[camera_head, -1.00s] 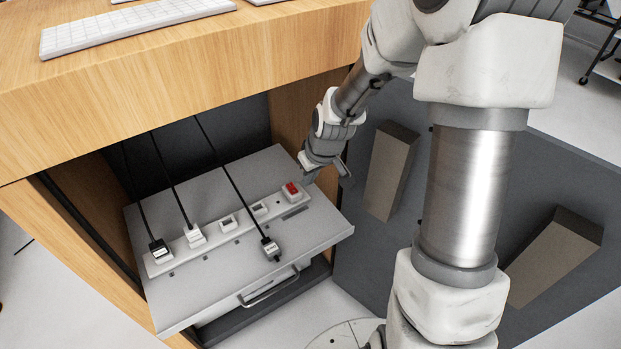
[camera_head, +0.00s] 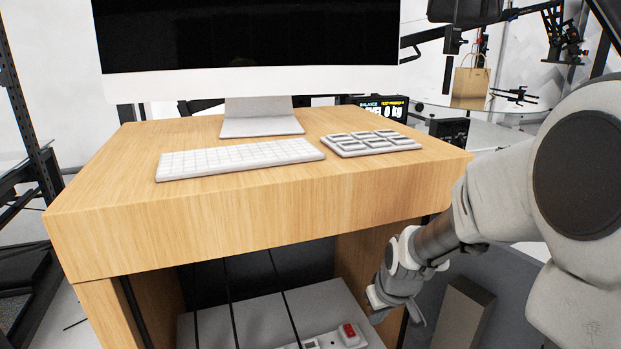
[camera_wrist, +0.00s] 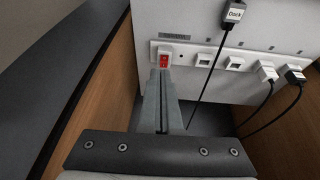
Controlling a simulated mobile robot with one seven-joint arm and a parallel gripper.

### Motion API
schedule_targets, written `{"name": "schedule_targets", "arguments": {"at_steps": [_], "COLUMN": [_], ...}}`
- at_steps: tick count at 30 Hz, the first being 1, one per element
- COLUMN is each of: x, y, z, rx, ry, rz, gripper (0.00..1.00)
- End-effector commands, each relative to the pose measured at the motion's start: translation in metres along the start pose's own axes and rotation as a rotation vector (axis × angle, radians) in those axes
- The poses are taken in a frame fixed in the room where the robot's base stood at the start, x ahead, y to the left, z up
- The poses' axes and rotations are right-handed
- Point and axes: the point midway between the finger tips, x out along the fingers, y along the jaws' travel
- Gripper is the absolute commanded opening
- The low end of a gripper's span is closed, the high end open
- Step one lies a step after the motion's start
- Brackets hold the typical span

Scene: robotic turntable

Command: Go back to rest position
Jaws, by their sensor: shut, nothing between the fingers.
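My gripper (camera_head: 393,299) is at the right of the cabinet opening in the head view, close to the red switch (camera_head: 349,331) on the power strip. In the wrist view my gripper (camera_wrist: 161,75) is shut, its fingers together with nothing between them. The fingertips point at the red switch (camera_wrist: 164,61) and look just short of it; whether they touch is not clear. The strip (camera_wrist: 217,63) has plugs and cables to the right, and one plug labelled Dock (camera_wrist: 234,12) lies above it.
A wooden desk (camera_head: 250,221) stands over the opening, with a keyboard (camera_head: 240,157), a key pad (camera_head: 371,143) and a large monitor (camera_head: 262,80). The cabinet side wall is close beside my gripper. Black cables (camera_head: 230,300) hang down inside the opening.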

Motion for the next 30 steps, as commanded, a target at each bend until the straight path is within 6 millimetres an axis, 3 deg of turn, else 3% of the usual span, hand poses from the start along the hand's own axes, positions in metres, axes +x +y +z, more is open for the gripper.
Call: {"name": "schedule_targets", "arguments": {"at_steps": [3, 15, 21, 28, 30], "x": [-0.042, -0.155, -0.194, -0.221, -0.244], "y": [-0.004, -0.026, -0.038, -0.05, -0.048], "z": [0.005, 0.053, 0.086, 0.121, 0.112], "rx": [0.018, 0.141, 0.208, 0.273, 0.275], "ry": [0.012, 0.063, 0.099, 0.134, 0.127], "rz": [0.039, 0.101, 0.095, 0.068, 0.068], "gripper": [0.0, 0.0, 0.0, 0.0, 0.0]}}
